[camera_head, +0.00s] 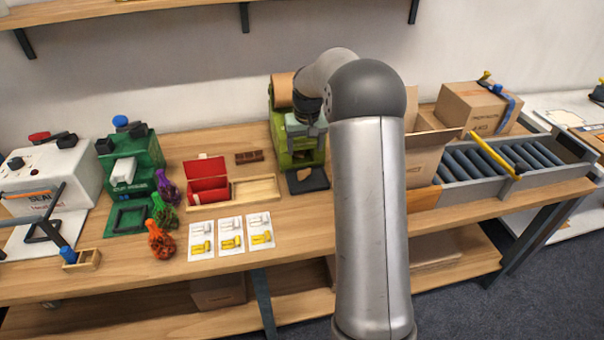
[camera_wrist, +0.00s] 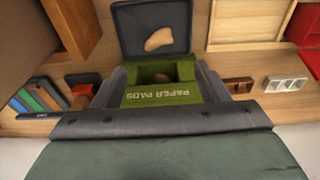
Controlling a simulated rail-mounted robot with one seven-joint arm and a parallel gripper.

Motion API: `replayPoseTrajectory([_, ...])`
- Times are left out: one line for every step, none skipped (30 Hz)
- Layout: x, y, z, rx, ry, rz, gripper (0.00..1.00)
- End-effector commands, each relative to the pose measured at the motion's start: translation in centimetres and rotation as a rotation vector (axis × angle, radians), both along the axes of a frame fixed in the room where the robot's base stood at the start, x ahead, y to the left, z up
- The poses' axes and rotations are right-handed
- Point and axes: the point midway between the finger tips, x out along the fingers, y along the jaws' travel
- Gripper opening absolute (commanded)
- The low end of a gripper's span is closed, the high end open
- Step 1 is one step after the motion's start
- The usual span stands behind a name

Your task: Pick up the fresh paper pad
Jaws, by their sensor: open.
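The green dispenser (camera_head: 287,152) stands at the back middle of the bench. In the wrist view its green front (camera_wrist: 160,95) reads "PAPER PADS", upside down. A tan, irregular paper pad (camera_wrist: 159,39) lies on a dark tray (camera_wrist: 128,20) in front of the dispenser. The pad (camera_head: 304,174) and tray (camera_head: 308,187) also show small in the head view. A brown piece shows inside the dispenser's opening. My gripper (camera_wrist: 162,70) is open and empty, its dark fingers apart on both sides of the dispenser in the picture. In the head view my arm hides part of the gripper.
A red box (camera_head: 207,182) and a wooden tray (camera_head: 255,190) lie left of the dispenser. White cards (camera_head: 231,235) lie at the front edge, with colored bags (camera_head: 160,240) further left.

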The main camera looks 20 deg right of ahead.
Motion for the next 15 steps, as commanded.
replayPoseTrajectory([0.1,0.0,-1.1,0.002,0.005,0.000,0.68])
replayPoseTrajectory([0.2,0.0,-1.8,0.002,0.005,-0.001,0.68])
replayPoseTrajectory([0.3,0.0,-2.6,0.002,0.005,-0.001,0.68])
replayPoseTrajectory([0.4,-0.1,-3.2,0.002,0.004,-0.001,0.68])
replayPoseTrajectory([0.5,-0.1,-3.8,0.002,0.003,-0.001,0.68])
replayPoseTrajectory([0.6,-0.1,-4.5,0.002,0.004,-0.001,0.68])
replayPoseTrajectory([0.7,-0.1,-4.9,0.001,0.002,-0.001,0.68])
replayPoseTrajectory([0.7,-0.1,-5.3,0.000,0.002,0.000,0.68])
replayPoseTrajectory([0.8,-0.2,-5.7,0.000,0.002,0.000,0.68])
replayPoseTrajectory([0.9,-0.2,-6.0,0.000,0.001,0.000,0.68])
replayPoseTrajectory([0.9,-0.2,-6.2,0.000,0.000,0.000,0.68])
replayPoseTrajectory([0.9,-0.2,-6.4,0.000,0.000,0.000,0.68])
replayPoseTrajectory([0.9,-0.2,-6.5,0.000,0.000,0.000,0.68])
replayPoseTrajectory([0.9,-0.2,-6.6,0.000,0.000,0.000,0.68])
replayPoseTrajectory([1.0,-0.2,-6.9,0.000,0.001,0.000,0.68])
